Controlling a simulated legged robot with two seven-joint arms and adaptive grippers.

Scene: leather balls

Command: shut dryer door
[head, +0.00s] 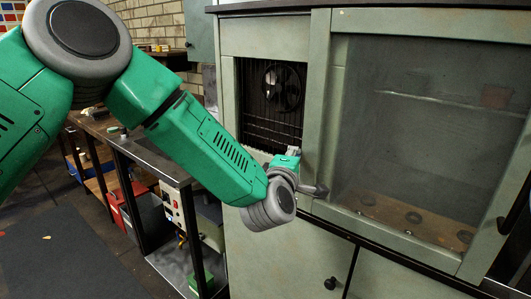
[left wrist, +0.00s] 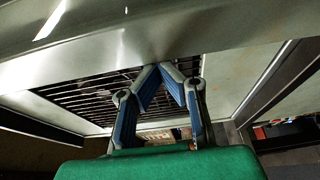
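The dryer is a pale green cabinet with a dark opening (head: 262,120) at its left, showing a fan and wire racks. The dryer door, a pale green frame with a large glass pane (head: 425,125), stands at the right and leaves that opening uncovered. My left gripper (head: 292,157) is at the lower right of the opening, close to the door's left edge. In the left wrist view, the blue-padded fingertips (left wrist: 158,68) meet with nothing visible between them, just below a pale green panel edge (left wrist: 150,45). I cannot tell whether they touch it. My right gripper is out of view.
A workbench (head: 125,150) with a lower shelf stands left of the cabinet, with boxes below and beside it. A lower cabinet knob (head: 330,283) sticks out under the door.

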